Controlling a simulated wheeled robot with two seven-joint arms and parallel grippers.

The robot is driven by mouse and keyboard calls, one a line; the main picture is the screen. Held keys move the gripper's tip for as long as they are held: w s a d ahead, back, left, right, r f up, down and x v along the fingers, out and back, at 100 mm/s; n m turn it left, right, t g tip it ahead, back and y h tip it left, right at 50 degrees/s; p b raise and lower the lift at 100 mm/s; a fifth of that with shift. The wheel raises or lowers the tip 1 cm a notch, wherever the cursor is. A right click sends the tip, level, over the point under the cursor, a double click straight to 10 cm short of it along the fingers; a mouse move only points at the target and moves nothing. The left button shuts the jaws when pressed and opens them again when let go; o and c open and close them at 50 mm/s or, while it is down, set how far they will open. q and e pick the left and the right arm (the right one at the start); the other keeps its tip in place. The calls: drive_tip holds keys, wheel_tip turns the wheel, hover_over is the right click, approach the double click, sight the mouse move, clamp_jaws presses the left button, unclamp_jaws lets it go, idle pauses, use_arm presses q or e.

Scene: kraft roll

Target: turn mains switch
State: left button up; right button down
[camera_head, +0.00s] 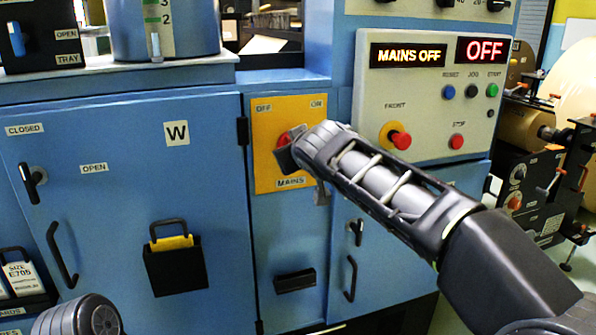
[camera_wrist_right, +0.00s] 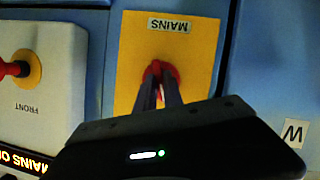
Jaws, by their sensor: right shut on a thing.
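The mains switch is a red knob (camera_head: 283,140) on a yellow plate (camera_head: 268,178) marked OFF at upper left, ON at upper right and MAINS below. My right gripper (camera_head: 291,146) reaches it from the right and is shut on the knob, hiding much of it. In the right wrist view both fingers (camera_wrist_right: 158,78) sit close together at the red knob (camera_wrist_right: 171,74), with the yellow plate (camera_wrist_right: 140,40) around it. The exact angle of the knob is hard to read. A display (camera_head: 407,55) reads MAINS OFF.
A control panel (camera_head: 420,100) with a red FRONT knob (camera_head: 400,140) and several buttons is right of the plate, behind my right arm. Blue cabinet doors (camera_head: 110,220) with handles lie left and below. A black holder (camera_head: 176,270) hangs on the left door.

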drive_tip(key=shift+a+f+n+t+h+b, duration=0.1)
drive_tip(key=shift+n+t+h+b, duration=0.3)
drive_tip(key=shift+n+b, duration=0.6)
drive_tip(key=shift+a+n+t+h+b, duration=0.15)
drive_tip(key=shift+n+h+b, duration=0.35)
drive_tip(key=shift+n+b, duration=0.5)
drive_tip(key=shift+d, duration=0.1)
drive_tip(key=c, duration=1.5)
unclamp_jaws()
drive_tip(key=shift+o, duration=0.2)
drive_tip(key=b+v, duration=0.1)
drive_tip(key=v, duration=0.7)
drive_tip(key=shift+b, duration=0.35)
drive_tip(key=shift+f, duration=0.1)
